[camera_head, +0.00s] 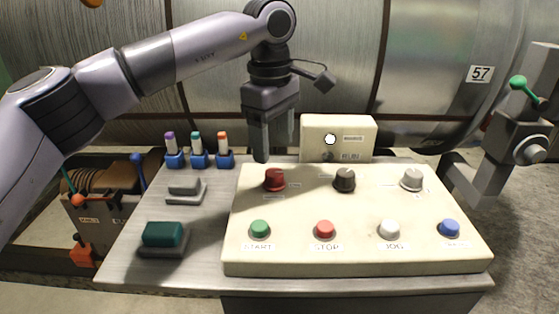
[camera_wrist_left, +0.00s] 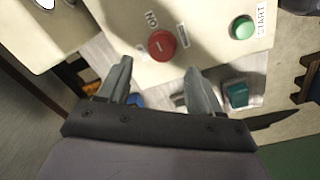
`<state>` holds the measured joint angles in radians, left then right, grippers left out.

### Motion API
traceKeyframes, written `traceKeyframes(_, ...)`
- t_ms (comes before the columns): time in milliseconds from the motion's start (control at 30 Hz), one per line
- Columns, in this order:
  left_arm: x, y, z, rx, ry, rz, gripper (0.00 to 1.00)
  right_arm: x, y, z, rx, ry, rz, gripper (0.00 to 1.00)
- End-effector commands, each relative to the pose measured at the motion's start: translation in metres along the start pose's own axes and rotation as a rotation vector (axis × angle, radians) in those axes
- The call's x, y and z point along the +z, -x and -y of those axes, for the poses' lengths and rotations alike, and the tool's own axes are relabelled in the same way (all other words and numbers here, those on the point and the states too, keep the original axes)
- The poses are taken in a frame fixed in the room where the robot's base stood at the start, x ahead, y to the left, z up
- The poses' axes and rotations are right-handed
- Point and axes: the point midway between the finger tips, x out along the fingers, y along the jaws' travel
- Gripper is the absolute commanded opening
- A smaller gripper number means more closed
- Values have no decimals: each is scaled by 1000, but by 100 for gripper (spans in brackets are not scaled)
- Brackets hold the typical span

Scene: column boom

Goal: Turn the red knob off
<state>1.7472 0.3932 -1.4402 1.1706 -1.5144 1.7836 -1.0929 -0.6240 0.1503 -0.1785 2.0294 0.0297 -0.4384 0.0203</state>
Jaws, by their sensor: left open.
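The red knob (camera_head: 274,179) sits at the back left of the cream control panel (camera_head: 300,205). My left gripper (camera_head: 274,155) is open and empty, fingers pointing down, above and slightly behind the knob in the head view. In the left wrist view the two fingers (camera_wrist_left: 158,68) are apart and the knob lies ahead of the gap between them, not touched. I cannot tell which way the knob is turned. My right gripper is not in view.
A black knob (camera_head: 344,180) and a grey knob (camera_head: 411,179) share the panel's back row. Green (camera_head: 260,229), red (camera_head: 325,229), white (camera_head: 389,229) and blue (camera_head: 449,229) buttons line the front. A cream box (camera_head: 362,137) stands behind. Bottles (camera_head: 197,150) stand left.

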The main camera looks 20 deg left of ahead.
Motion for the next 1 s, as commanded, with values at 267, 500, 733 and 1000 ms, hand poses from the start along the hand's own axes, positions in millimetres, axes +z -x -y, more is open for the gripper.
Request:
traceKeyframes(267,0,-42,1,-4,-1,0,65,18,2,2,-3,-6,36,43)
traceKeyframes(500,0,-66,1,-2,-1,2,65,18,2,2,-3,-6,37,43)
traceKeyframes(733,1,-69,0,0,0,1,65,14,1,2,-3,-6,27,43)
traceKeyframes(1000,1,-69,0,0,0,2,9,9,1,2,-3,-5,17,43)
